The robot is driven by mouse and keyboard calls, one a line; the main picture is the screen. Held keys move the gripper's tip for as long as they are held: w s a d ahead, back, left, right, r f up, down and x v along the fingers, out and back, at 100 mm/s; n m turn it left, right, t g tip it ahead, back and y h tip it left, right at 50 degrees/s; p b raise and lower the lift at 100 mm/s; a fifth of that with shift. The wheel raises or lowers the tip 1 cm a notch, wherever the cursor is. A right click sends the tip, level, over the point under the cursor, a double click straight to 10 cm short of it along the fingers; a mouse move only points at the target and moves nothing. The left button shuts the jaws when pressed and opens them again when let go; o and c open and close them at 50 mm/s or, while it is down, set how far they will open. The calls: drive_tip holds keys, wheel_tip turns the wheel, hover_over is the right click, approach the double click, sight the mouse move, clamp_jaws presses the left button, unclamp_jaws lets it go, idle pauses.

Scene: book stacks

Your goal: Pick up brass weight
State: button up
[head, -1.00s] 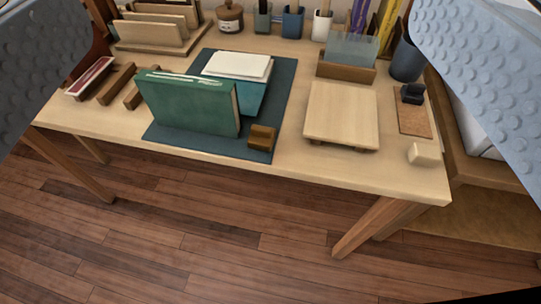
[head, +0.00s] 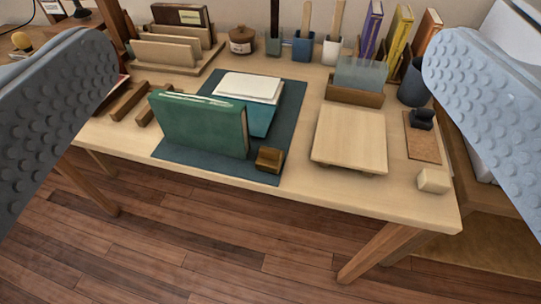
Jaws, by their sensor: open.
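My gripper (head: 270,62) is open and empty, its two grey studded fingers at the left and right sides of the head view. I cannot surely tell a brass weight. A small golden, rounded object (head: 21,42) stands at the far upper left, beyond the desk and near the left finger; it is too small to identify. A small brown block (head: 270,160) lies on the dark mat (head: 210,166) beside the green book; it looks like wood. Both are apart from my gripper.
The green book (head: 203,126) stands upright on the mat, near white papers (head: 248,87). A low wooden stand (head: 349,138), a cream block (head: 433,181) and a dark cup (head: 414,83) are at right. Racks and pots line the back. Free floor (head: 180,245) lies in front.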

drive_tip(key=shift+c, duration=0.4)
drive_tip(key=c, duration=0.4)
drive_tip(key=shift+w+f, duration=0.1)
drive_tip(key=shift+w, duration=0.25)
drive_tip(key=shift+c, duration=0.8)
drive_tip(key=m+g, duration=1.7)
drive_tip(key=m, duration=0.4)
hover_over(270, 150)
wheel_tip(270, 150, down, 15)
drive_tip(key=f, duration=1.2)
drive_tip(key=shift+s, duration=0.3)
drive_tip(key=shift+w+f, duration=0.15)
drive_tip(key=shift+f, duration=1.25)
drive_tip(key=shift+w+f, duration=0.15)
drive_tip(key=shift+f, duration=1.2)
